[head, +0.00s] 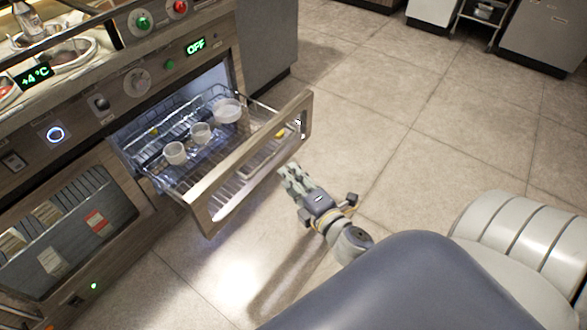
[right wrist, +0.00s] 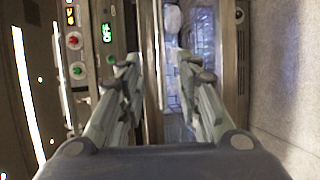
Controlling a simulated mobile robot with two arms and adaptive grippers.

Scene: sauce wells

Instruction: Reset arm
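My right gripper (head: 292,180) is in the head view just right of the open drawer's front panel, in front of the floor. In the right wrist view its two fingers (right wrist: 158,75) stand apart with nothing between them, so it is open and empty. The pulled-out drawer (head: 252,158) has a wooden front with a window. Its wire basket holds white cups, one large (head: 228,110) and two smaller (head: 200,132) (head: 175,153). In the head view I cannot tell whether the fingers touch the drawer front. My left gripper is not in view.
The counter unit (head: 130,75) with knobs, buttons and an OFF display (head: 195,46) stands at the left. A lower glass door (head: 70,235) is below it. Open tiled floor (head: 400,110) lies to the right. Metal cabinets (head: 545,30) stand far back.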

